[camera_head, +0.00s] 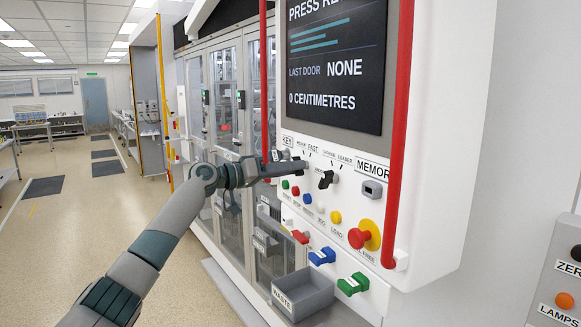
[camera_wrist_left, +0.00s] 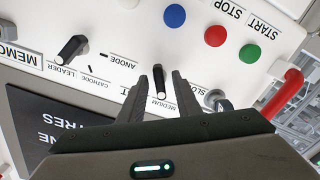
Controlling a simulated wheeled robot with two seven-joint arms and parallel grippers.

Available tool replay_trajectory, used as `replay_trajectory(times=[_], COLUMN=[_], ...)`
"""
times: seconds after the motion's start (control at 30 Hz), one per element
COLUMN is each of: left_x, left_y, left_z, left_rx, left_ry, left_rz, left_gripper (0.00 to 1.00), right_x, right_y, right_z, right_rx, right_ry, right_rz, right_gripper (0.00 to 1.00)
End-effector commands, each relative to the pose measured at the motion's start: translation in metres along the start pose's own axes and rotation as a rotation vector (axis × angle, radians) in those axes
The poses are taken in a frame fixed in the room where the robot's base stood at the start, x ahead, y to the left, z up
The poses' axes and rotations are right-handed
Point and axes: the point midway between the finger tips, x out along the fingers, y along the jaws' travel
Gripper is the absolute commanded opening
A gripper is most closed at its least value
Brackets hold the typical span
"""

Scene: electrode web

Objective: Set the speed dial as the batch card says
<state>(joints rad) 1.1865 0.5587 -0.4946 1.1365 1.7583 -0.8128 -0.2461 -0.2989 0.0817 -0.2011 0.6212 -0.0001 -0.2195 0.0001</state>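The speed dial (camera_wrist_left: 158,80) is a black knob with a white-tipped pointer, seen upside down in the left wrist view. Its white tip points at the MEDIUM mark, between SLOW and FAST labels. My left gripper (camera_wrist_left: 160,75) has one finger on each side of the knob, with a narrow gap visible on both sides. In the head view my left gripper (camera_head: 290,168) reaches the panel from the left and hides the dial. No batch card can be made out. My right gripper is not in view.
A second black selector (camera_wrist_left: 72,48), marked ANODE, CATHODE and LEADER, sits beside the dial; it also shows in the head view (camera_head: 327,179). Coloured buttons, a red emergency button (camera_head: 358,238) and red rails (camera_head: 400,130) are close by. A grey waste bin (camera_head: 303,292) is below.

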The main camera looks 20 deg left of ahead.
Motion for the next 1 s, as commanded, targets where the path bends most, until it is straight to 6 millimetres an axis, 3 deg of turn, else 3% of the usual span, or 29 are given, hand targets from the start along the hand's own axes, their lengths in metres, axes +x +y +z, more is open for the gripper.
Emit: replay_trajectory(times=[0.17,0.3,0.73,1.0], left_x=[-0.0001,-0.0003,-0.0003,-0.0005], left_y=[0.0,0.0,0.0004,0.0011], left_z=[0.0,-0.0001,-0.0004,-0.0016], left_rx=[0.0,0.0,-0.029,-0.149], left_ry=[0.0,0.0,0.001,0.002], left_rz=[0.0,0.0,0.001,0.001], left_gripper=[0.3,0.0,0.0,0.0], right_x=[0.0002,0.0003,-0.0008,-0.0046], right_y=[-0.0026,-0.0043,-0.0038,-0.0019], right_z=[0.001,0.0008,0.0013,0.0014], right_rx=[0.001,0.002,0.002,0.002], right_ry=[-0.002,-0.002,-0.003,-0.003], right_rz=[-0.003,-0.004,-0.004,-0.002], right_gripper=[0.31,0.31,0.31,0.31])
